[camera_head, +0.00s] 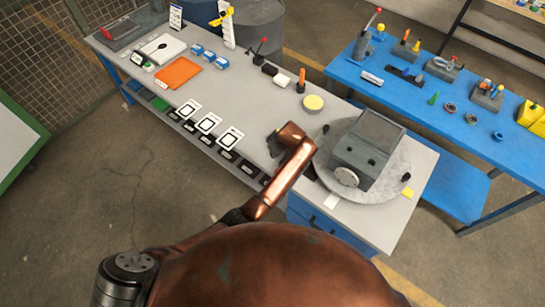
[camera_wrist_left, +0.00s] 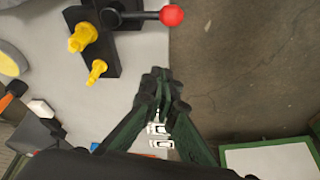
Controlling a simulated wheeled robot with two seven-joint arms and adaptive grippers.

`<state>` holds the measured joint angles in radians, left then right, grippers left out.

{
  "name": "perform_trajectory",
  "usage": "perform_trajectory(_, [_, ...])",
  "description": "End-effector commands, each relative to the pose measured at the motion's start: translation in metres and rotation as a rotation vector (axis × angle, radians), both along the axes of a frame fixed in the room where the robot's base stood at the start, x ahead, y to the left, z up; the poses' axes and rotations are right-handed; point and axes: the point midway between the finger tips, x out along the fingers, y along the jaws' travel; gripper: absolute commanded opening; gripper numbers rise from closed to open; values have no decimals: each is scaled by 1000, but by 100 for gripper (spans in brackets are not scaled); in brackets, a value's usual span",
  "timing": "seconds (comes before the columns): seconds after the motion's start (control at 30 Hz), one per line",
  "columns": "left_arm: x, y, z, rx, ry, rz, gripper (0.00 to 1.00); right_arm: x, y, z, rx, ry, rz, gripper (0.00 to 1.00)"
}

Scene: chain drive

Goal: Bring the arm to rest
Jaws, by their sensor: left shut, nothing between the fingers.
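My left arm's copper links reach over the grey bench (camera_head: 245,100) from its front edge in the head view. The dark left gripper (camera_head: 274,144) shows only in part there, beside the copper wrist. In the left wrist view the left gripper (camera_wrist_left: 161,88) is shut, its fingertips together with nothing between them. Its fingers lie near the bench edge, beside the floor. A black block (camera_wrist_left: 103,42) with yellow pegs (camera_wrist_left: 84,36) and a red-ball lever (camera_wrist_left: 172,15) is beyond the fingertips, apart from them. My right gripper is not in view.
A grey housing (camera_head: 368,150) stands on a round plate (camera_head: 399,185) right of my arm. White marked cards (camera_head: 209,122) and an orange tray (camera_head: 178,73) lie left. A blue bench (camera_head: 440,95) with several tools stands beyond. Floor (camera_head: 100,180) is clear at left.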

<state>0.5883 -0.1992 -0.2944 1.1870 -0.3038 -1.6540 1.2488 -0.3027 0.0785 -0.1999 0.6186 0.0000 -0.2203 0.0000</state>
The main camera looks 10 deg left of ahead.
Motion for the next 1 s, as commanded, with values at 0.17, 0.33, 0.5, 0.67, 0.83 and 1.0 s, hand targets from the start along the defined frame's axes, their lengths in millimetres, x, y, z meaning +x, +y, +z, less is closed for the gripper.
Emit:
perform_trajectory(0.17, [-1,0,3,0,0,1,0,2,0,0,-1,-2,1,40])
perform_trajectory(0.33, [-1,0,3,0,0,1,0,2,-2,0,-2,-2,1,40])
perform_trajectory(0.5, [-1,0,3,0,0,1,0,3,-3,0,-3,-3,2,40])
perform_trajectory(0.67, [-2,1,-2,0,4,-2,0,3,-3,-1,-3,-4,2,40])
perform_trajectory(0.83, [-14,17,-63,-4,43,-68,0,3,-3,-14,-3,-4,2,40])
perform_trajectory(1.0, [-47,44,-171,-20,102,-198,0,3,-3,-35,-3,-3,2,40])
